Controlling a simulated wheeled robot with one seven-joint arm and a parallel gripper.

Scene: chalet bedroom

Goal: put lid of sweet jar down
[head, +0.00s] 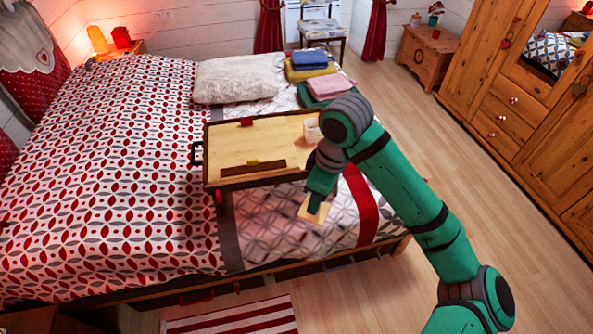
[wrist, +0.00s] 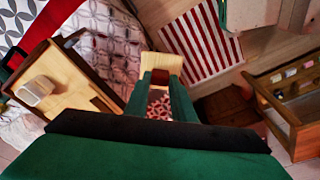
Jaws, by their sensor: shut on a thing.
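My gripper (head: 317,203) hangs in front of the tray, over the patterned throw near the foot of the bed. It is shut on the lid (head: 308,214), a pale wooden square. In the wrist view the lid (wrist: 155,62) lies beyond the fingertips (wrist: 160,80), with a dark red knob-like part between them. A small pale open container (head: 312,131), which may be the sweet jar, stands at the right of the tray, partly behind my arm. It also shows in the wrist view (wrist: 36,91). I cannot tell whether the lid touches the bed.
The wooden tray (head: 226,144) stands on the bed, with a dark strip (head: 252,169) and a small red thing (head: 246,122) on it. Folded towels (head: 328,86) and a pillow (head: 238,78) lie behind. A striped rug (head: 235,318) is on the floor.

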